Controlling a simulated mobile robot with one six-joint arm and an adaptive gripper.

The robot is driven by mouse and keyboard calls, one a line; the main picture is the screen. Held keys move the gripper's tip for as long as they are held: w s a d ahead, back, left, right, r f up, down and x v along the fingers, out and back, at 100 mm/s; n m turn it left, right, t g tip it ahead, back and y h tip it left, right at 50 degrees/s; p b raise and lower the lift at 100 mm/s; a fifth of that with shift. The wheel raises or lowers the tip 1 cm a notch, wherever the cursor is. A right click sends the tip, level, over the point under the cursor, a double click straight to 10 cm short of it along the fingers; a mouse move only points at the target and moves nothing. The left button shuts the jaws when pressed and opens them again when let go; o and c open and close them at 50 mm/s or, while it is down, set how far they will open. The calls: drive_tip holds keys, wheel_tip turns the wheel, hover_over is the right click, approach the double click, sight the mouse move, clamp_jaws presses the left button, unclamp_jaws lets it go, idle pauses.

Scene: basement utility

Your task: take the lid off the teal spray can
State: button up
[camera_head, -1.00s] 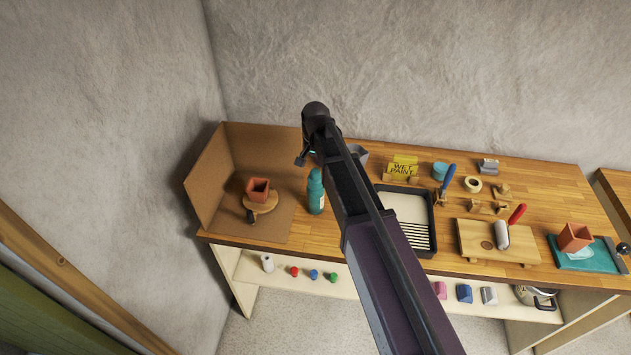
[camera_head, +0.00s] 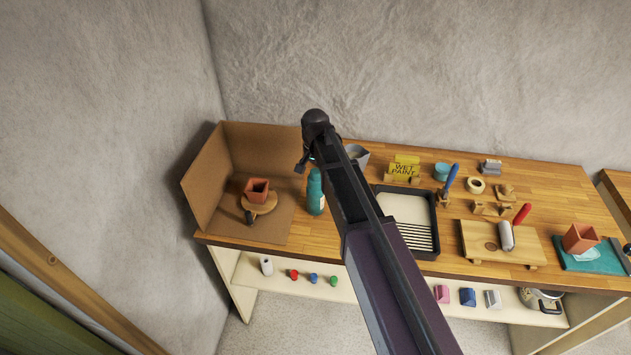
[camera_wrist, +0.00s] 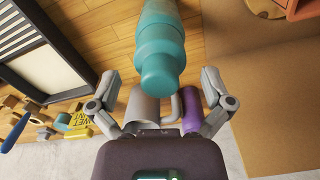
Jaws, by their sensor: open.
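The teal spray can (camera_head: 315,192) stands upright on the wooden workbench, just left of my arm and beside the cardboard backing. In the wrist view the can (camera_wrist: 160,30) comes down from the top edge, and its rounded teal lid (camera_wrist: 160,72) points toward my gripper. My gripper (camera_wrist: 162,100) is open, its two grey fingers spread on either side of the lid. I see no finger touching the lid. In the head view my arm hides most of the gripper (camera_head: 302,160), which is near the can's top.
A cardboard corner (camera_head: 208,165) with a terracotta pot (camera_head: 257,190) on a turntable is left of the can. A paint tray (camera_head: 432,225) lies right of my arm. A grey container (camera_head: 357,154) and the wet paint sign (camera_head: 404,167) stand behind.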

drive_tip(key=shift+f+b, duration=0.95)
drive_tip(key=shift+f, duration=0.3)
drive_tip(key=c, duration=0.7)
